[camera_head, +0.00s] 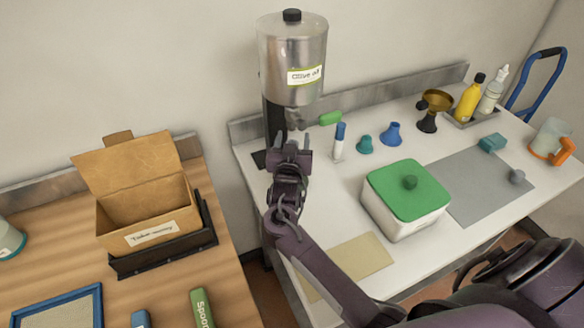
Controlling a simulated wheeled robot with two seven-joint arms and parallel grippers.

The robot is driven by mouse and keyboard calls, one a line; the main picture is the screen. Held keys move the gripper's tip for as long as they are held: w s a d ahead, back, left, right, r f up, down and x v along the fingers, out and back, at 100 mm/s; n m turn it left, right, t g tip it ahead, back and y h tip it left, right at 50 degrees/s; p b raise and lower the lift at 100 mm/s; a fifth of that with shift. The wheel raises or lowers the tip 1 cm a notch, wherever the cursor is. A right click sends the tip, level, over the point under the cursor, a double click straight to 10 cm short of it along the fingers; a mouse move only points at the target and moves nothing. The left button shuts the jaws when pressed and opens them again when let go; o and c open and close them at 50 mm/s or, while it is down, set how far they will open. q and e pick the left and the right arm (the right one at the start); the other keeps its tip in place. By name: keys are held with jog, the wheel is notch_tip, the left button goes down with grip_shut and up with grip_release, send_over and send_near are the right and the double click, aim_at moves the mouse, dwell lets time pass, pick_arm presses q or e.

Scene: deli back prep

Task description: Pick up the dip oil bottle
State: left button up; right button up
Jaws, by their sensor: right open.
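A metal dispenser labelled "Olive oil" (291,60) stands on a black stand at the back left of the white table. My right gripper (291,140) is open in front of the stand, below the dispenser's tap, with its fingers pointing to the back. I see no bottle between its fingers. A small white bottle with a blue cap (339,146) stands upright just right of the gripper, apart from it. A yellow bottle (468,102) and a whitish bottle with a nozzle (491,94) stand at the back right. No readable label shows which is the dip oil bottle.
The white table (350,220) holds a green-lidded container (407,203), teal and blue funnels (391,135), a brass funnel on a black stand (432,110) and a grey mat (470,192). A wooden counter on the left holds an open cardboard box (145,205).

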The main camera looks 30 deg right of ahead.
grip_shut()
jog(key=shift+r, duration=0.1)
dwell(0.3)
jog(key=shift+r, duration=0.15)
